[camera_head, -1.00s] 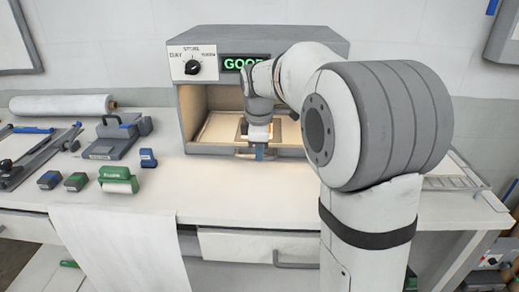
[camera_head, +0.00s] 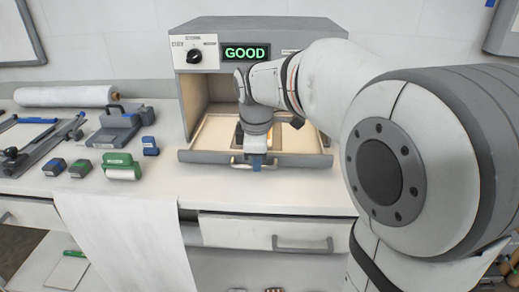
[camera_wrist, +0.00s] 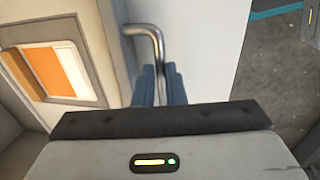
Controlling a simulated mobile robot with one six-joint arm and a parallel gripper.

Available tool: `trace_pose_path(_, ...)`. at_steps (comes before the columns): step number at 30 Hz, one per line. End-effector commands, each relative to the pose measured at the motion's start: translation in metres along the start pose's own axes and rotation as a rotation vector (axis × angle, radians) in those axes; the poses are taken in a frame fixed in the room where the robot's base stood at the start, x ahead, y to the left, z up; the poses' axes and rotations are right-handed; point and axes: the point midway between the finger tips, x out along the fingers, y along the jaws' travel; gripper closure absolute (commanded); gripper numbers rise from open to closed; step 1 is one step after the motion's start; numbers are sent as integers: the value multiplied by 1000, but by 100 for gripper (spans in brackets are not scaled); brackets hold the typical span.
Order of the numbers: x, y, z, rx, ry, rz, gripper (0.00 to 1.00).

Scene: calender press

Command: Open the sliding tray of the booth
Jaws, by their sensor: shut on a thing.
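The grey booth (camera_head: 181,100) stands on the worktop with its lit display (camera_head: 245,53) reading GOOD. Its sliding tray (camera_head: 205,157) sticks out past the booth's front edge, partly open. A framed sheet with an orange part lies in the tray; it shows in the wrist view (camera_wrist: 50,72), and my arm partly hides it in the head view. My gripper (camera_head: 256,163) points down at the tray's front and is shut on the metal tray handle (camera_head: 237,161). In the wrist view the blue fingers (camera_wrist: 159,85) are at the bent handle bar (camera_wrist: 144,29).
A green tape dispenser (camera_head: 121,166), small blue and green blocks and a grey puncher-like device (camera_head: 117,125) stand left of the booth. A white roll (camera_head: 65,96) lies behind.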

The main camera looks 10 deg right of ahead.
Motion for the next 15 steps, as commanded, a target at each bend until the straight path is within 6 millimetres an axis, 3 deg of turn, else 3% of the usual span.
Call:
trace_pose_path(6, -9, -49, -1, -2, 1, 1, 100)
trace_pose_path(15, -16, -85, -1, -2, 0, 2, 100)
